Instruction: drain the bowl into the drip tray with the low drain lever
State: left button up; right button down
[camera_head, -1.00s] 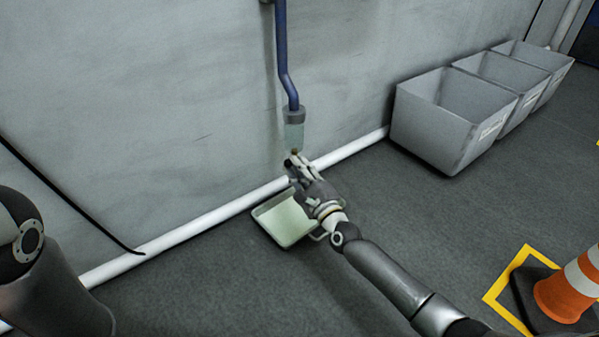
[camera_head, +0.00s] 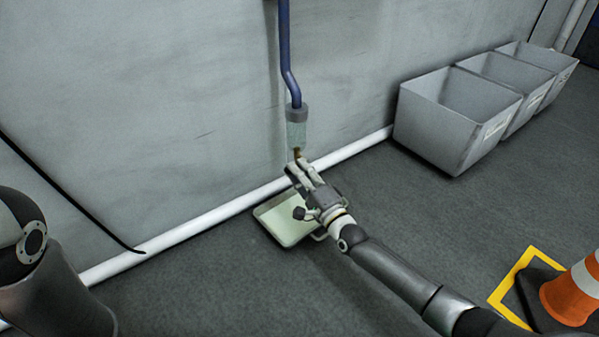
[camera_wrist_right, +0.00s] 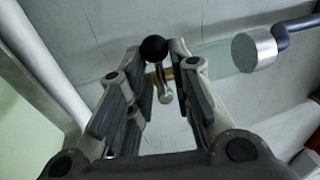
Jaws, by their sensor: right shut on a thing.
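The clear bowl (camera_head: 297,134) hangs under a grey cap at the lower end of a blue pipe, close to the wall. A brass fitting (camera_head: 297,153) shows below it. The pale drip tray (camera_head: 280,228) lies on the floor beneath, partly hidden by my right gripper (camera_head: 300,172). In the right wrist view, the drain lever's black ball knob (camera_wrist_right: 154,48) and silver stem (camera_wrist_right: 164,92) sit between the fingertips of my right gripper (camera_wrist_right: 160,55), which is shut on the lever. My left gripper is out of view.
Several grey bins (camera_head: 440,130) stand along the wall at right. A white pipe (camera_head: 190,228) runs along the wall base behind the tray. An orange cone (camera_head: 575,293) stands at lower right. The floor between is clear.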

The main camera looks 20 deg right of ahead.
jog(key=shift+f, duration=0.1)
jog(key=c, duration=1.3)
grip_release()
jog(key=shift+s, duration=0.15)
jog(key=v, duration=1.2)
